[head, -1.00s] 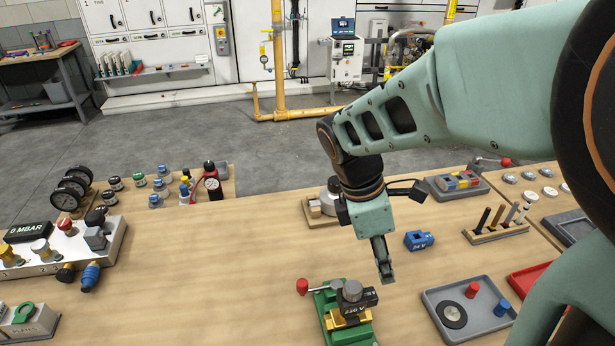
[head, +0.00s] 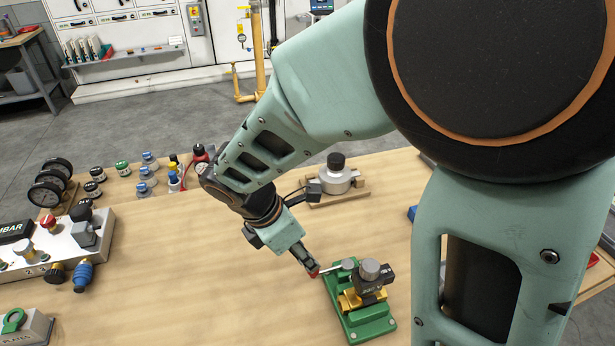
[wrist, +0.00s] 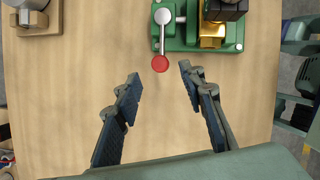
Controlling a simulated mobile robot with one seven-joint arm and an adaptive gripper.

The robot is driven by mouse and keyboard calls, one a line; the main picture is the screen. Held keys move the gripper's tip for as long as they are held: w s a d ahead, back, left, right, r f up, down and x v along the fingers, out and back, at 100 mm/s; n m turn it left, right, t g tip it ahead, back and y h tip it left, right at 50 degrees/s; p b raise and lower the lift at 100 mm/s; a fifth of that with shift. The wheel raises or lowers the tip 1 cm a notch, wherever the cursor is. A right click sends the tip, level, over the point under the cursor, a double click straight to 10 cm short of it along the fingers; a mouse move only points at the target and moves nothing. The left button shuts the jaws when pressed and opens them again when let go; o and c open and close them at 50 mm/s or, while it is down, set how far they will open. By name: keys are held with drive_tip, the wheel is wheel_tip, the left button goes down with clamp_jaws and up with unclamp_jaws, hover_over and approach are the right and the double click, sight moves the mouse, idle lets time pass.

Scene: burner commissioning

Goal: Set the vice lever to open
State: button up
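The green vice (head: 366,326) stands on the bench; it also shows at the top of the wrist view (wrist: 190,46). A brass part (head: 350,301) with a black block (head: 372,283) sits in it. Its grey lever (head: 342,267) reaches out left in the head view to a red knob, and in the wrist view the lever (wrist: 161,38) points down toward me with the red knob (wrist: 160,63) at its end. My gripper (wrist: 160,76) is open and empty, its fingertips either side of the knob's line. In the head view my gripper (head: 313,270) largely covers the knob; contact cannot be told.
A round silver fixture with a black knob (head: 337,180) stands behind the vice. A control panel (head: 60,245), gauges (head: 50,185) and several small coloured parts are at the left. The wood bench left of the vice is clear. My arm hides the right side.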

drive_tip(key=x, duration=0.7)
drive_tip(key=shift+w+f+b, duration=0.1)
drive_tip(key=shift+f+b, duration=0.1)
drive_tip(key=shift+b, duration=0.1)
drive_tip(key=shift+c, duration=0.5)
clamp_jaws()
